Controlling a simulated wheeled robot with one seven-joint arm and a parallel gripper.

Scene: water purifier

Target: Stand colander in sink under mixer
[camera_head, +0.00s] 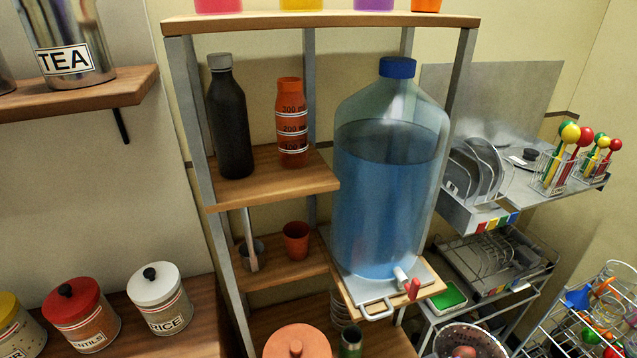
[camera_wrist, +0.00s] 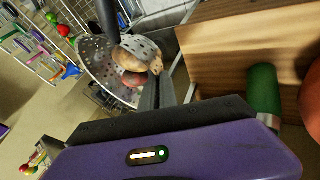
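The colander (camera_wrist: 98,62) is a grey perforated metal bowl at the upper left of the wrist view, holding a few brown and reddish vegetables. A perforated bowl with vegetables, seemingly the same one, is cut by the bottom edge in the head view (camera_head: 486,340). My gripper (camera_wrist: 156,84) shows at the wrist view's centre. Its grey fingers are close together at the colander's near rim and seem shut on it, hiding the rim there. My gripper is out of the head view. I cannot make out the sink or mixer for sure; a dark upright rod (camera_wrist: 108,16) stands beside the colander.
A large blue water bottle (camera_head: 385,190) stands on a shelf with a tap. Dish racks (camera_head: 490,262) and a wire cart (camera_head: 590,315) are at the right. In the wrist view, a wooden surface (camera_wrist: 225,50) and a green cylinder (camera_wrist: 264,90) lie close on the right.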

